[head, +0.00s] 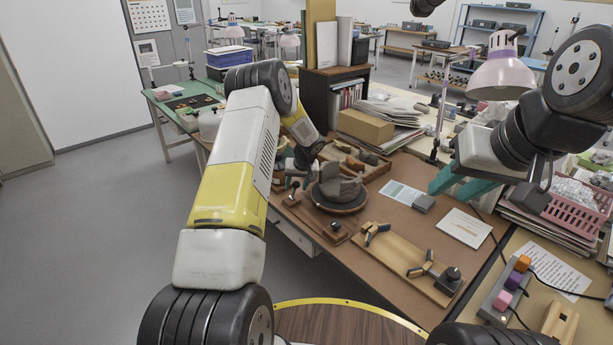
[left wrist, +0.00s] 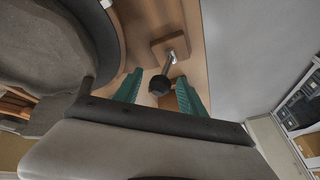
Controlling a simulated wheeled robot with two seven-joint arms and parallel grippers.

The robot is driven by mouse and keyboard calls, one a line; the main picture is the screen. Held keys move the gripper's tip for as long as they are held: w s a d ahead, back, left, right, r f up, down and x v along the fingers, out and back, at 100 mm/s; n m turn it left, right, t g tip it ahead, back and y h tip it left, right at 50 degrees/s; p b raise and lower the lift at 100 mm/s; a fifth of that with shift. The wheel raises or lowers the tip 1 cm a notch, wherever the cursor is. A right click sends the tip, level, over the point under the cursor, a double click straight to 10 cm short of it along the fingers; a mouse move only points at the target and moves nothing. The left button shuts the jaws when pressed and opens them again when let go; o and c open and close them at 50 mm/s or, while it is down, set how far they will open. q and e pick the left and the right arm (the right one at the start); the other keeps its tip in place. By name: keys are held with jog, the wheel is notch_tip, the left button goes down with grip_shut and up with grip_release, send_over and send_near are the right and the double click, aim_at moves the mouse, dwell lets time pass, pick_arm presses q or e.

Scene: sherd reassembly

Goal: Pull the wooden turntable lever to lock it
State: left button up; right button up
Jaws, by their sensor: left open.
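The lever is a dark ball knob (left wrist: 158,85) on a short metal shaft, fixed to a square wooden block. In the left wrist view the knob lies between the two green fingertips of my left gripper (left wrist: 158,92), which is open, with a visible gap on each side. The round dark turntable (head: 345,208) carries grey sherds (head: 338,184) and stands on a wooden base on the table. It also shows at the left of the left wrist view (left wrist: 118,45). In the head view my left fingertips are hidden. My right gripper (head: 448,190) is open and empty above the table's right side.
A wooden tray of sherds (head: 368,163) sits behind the turntable. A board with clamps (head: 405,262) lies in front to the right. Open floor borders the table's left edge.

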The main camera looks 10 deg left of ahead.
pick_arm(q)
jog(key=shift+w+f, duration=0.1)
jog(key=shift+f, duration=0.15)
grip_shut()
dwell(1.4)
